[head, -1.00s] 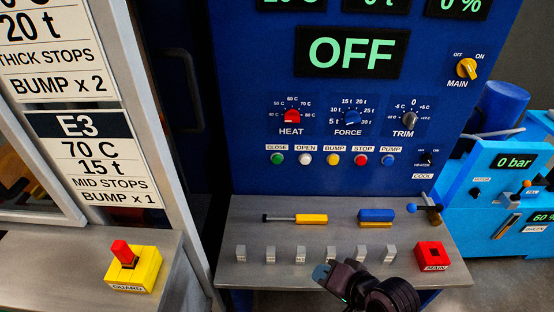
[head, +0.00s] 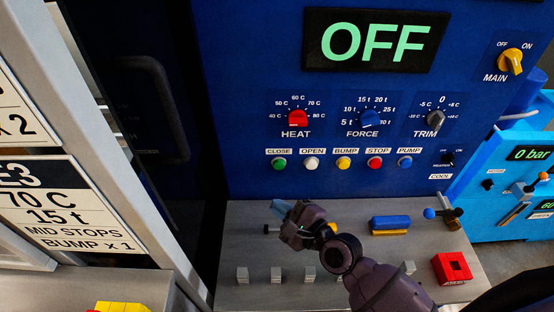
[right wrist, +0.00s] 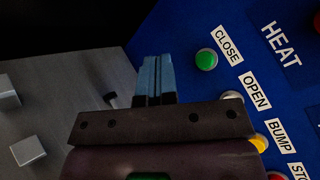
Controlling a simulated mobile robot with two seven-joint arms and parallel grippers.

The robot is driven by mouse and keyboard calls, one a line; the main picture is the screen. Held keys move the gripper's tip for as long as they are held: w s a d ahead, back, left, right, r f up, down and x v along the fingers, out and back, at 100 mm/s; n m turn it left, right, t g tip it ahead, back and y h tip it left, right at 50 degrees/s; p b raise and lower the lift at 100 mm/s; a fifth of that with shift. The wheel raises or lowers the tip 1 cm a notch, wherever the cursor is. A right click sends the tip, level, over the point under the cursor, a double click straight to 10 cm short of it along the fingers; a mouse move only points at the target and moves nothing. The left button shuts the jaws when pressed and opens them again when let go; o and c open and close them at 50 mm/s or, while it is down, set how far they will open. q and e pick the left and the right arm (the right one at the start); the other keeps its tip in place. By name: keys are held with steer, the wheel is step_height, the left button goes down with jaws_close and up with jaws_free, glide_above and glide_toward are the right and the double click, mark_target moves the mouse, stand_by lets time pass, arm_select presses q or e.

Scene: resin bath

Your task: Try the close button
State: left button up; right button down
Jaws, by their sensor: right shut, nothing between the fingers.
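The green close button (head: 279,163) is on the blue panel, first in a row under its CLOSE label. It also shows in the right wrist view (right wrist: 206,59), ahead and to the right of my fingertips. My right gripper (head: 281,208) is shut and empty, below the button and over the grey shelf. In the right wrist view its blue fingers (right wrist: 156,78) are together and apart from the button. The display (head: 375,40) reads OFF. My left gripper is not in view.
The white open button (head: 311,163), yellow bump button (head: 343,163), red stop button (head: 375,162) and blue pump button (head: 405,161) sit close to the right.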

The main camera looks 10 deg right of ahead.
mark_target(279, 164)
arm_select(q)
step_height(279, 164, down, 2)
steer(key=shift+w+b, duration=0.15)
steer(key=shift+b, duration=1.1)
arm_select(e)
steer(key=w+d, duration=0.1)
steer(key=w, duration=0.7)
steer(key=shift+w+d, duration=0.25)
steer(key=shift+d, duration=0.15)
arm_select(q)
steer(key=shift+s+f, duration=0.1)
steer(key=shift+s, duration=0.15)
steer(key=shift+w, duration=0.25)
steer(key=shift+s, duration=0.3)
arm_select(e)
steer(key=shift+w, duration=0.15)
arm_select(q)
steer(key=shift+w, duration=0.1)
arm_select(e)
steer(key=shift+w+d, duration=0.1)
steer(key=shift+w, duration=0.15)
